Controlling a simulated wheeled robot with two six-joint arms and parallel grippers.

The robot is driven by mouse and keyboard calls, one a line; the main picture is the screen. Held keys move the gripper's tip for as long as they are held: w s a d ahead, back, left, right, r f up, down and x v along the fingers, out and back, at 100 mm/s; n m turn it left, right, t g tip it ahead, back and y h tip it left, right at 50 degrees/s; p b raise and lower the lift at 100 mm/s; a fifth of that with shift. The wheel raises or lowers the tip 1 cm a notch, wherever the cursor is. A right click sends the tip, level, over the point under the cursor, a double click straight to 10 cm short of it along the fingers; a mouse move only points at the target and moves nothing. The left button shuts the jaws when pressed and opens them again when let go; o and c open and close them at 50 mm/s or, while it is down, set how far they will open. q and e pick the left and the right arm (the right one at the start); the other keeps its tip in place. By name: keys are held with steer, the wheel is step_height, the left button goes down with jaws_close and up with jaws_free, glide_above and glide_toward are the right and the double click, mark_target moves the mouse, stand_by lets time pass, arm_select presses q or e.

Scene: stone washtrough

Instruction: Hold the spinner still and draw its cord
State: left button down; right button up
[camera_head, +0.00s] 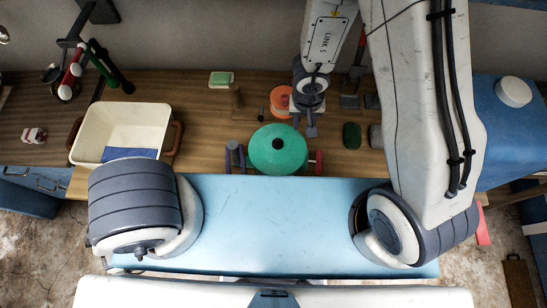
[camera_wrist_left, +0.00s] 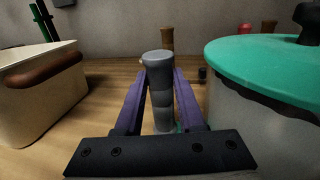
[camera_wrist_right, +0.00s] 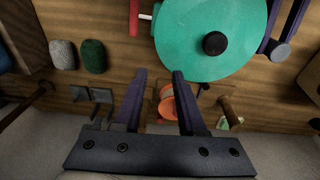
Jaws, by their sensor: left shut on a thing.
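The spinner has a round green lid (camera_head: 265,158) with a dark centre knob; its pale bowl (camera_wrist_left: 255,125) shows in the left wrist view. My left gripper (camera_head: 235,152) is shut on an upright grey handle (camera_wrist_left: 158,85) at the spinner's left side. The red pull (camera_head: 319,162) of the cord is on the spinner's right side; in the right wrist view the red pull (camera_wrist_right: 134,18) joins the spinner by a short white piece. My right gripper (camera_wrist_right: 158,73) is open and empty, behind the spinner's far right edge, apart from the pull.
An orange spool-like thing (camera_head: 281,100) lies behind the spinner, below my right gripper. A cream basin (camera_head: 86,135) stands at the left. A wooden peg (camera_head: 236,96), a green-and-white sponge (camera_head: 221,79) and dark green (camera_head: 352,135) and grey blocks are around. The blue front surface (camera_head: 270,225) is clear.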

mark_target(319, 156)
steer(key=shift+m+g+h, duration=0.4)
steer(key=shift+g+h, duration=0.3)
steer(key=shift+h, duration=0.1)
steer(key=shift+s+d+f, duration=0.45)
steer(key=shift+d+f, duration=0.6)
steer(key=shift+f, duration=1.35)
steer(key=shift+s+d+f, duration=0.45)
steer(key=shift+d+f, duration=0.55)
steer(key=shift+f, duration=1.45)
steer(key=shift+s+d+f, duration=0.45)
steer(key=shift+d+f, duration=0.6)
steer(key=shift+f, duration=1.35)
